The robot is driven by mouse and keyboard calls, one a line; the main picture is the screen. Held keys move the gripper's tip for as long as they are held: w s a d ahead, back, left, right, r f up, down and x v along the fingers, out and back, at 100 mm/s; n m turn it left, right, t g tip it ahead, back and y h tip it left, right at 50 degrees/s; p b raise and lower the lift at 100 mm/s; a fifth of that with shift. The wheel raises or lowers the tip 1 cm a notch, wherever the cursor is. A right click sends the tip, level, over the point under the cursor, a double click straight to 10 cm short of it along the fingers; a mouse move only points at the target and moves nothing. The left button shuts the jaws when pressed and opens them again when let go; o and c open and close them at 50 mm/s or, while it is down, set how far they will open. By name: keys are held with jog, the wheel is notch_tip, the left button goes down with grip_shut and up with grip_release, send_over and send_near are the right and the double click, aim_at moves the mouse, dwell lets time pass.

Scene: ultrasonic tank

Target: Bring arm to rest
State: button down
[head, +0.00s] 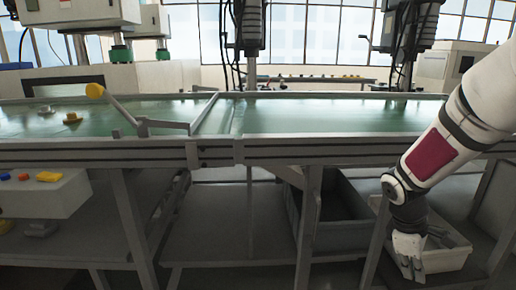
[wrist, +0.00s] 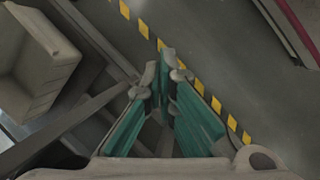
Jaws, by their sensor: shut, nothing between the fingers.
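My arm comes in from the right side of the head view and hangs down in front of the bench. My gripper (head: 411,272) points downward below the bench top, in front of a light bin on the lower shelf. In the wrist view the two teal-lined fingers of my gripper (wrist: 166,68) come together at their tips, with nothing between them. The green-surfaced bench or tank (head: 330,118) lies behind and above my gripper. I cannot tell whether my gripper touches the bin.
A light bin (head: 448,250) and a grey crate (head: 340,215) sit under the bench. A control box (head: 45,195) is at left. Yellow-black floor tape (wrist: 143,28) runs beside the fingers.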

jog(key=s+a+r+m+y, duration=0.1)
jog(key=s+a+r+m, duration=0.3)
jog(key=s+a+r, duration=0.45)
jog(key=s+a+r+m+y, duration=0.1)
jog(key=s+a+r+m, duration=0.4)
jog(key=s, duration=0.6)
jog(key=s+a+r+t+y, duration=0.15)
jog(key=s+a, duration=0.25)
jog(key=s, duration=0.5)
notch_tip(320, 180, up, 30)
jog(key=d+t+p, duration=0.1)
jog(key=t+p, duration=0.2)
jog(key=p, duration=2.4)
jog(key=shift+f+p, duration=0.25)
jog(key=shift+p, duration=0.15)
